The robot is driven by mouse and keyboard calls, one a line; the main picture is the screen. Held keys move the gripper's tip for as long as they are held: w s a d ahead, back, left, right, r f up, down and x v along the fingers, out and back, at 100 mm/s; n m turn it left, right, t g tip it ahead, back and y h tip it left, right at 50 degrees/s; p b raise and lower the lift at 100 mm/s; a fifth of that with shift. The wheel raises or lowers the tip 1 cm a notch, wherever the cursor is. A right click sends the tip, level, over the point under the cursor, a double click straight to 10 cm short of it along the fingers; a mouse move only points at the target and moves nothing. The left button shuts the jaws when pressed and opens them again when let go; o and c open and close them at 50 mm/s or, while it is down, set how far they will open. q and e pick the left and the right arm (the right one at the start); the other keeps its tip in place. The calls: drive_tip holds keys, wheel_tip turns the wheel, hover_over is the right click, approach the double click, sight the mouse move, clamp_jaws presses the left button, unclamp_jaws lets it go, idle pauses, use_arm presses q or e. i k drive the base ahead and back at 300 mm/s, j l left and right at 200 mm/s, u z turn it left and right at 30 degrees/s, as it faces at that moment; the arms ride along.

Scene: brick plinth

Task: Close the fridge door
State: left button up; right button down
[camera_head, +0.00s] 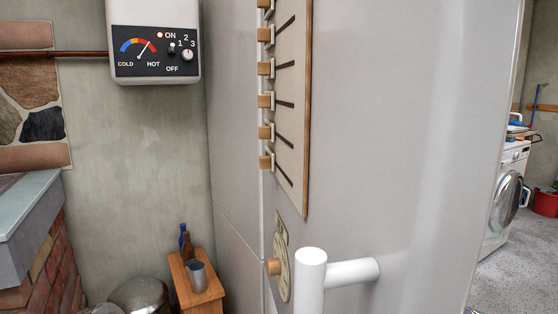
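A large pale grey, glossy surface, which looks like the fridge door (420,130), fills the middle and right of the head view at close range. A white tubular handle (311,280) stands out from its lower part, with a horizontal post joining it to the surface. The handle's lower end is cut off by the frame. A vertical edge runs left of the handle, and a narrower grey face (235,130) lies beyond it. I cannot tell how far open the door stands. Neither of my grippers is in view.
A beige slotted panel (292,110) with wooden pegs is on the grey surface, above a round dial (281,262). A water heater (155,40) hangs on the left wall. A wooden stand (193,285) holds a cup and bottles. A washing machine (506,195) and open floor lie right.

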sight(391, 117)
drive_tip(key=k+l, duration=0.1)
drive_tip(key=k, duration=0.4)
drive_tip(key=k+j, duration=0.1)
drive_tip(key=j, duration=0.3)
drive_tip(key=k+j, duration=0.1)
drive_tip(key=j, duration=0.3)
drive_tip(key=k+j, duration=0.1)
drive_tip(key=j, duration=0.3)
drive_tip(key=j+u, duration=0.1)
drive_tip(key=j, duration=0.15)
drive_tip(key=i+j+u, duration=0.15)
drive_tip(key=k+j, duration=0.05)
drive_tip(key=j, duration=0.05)
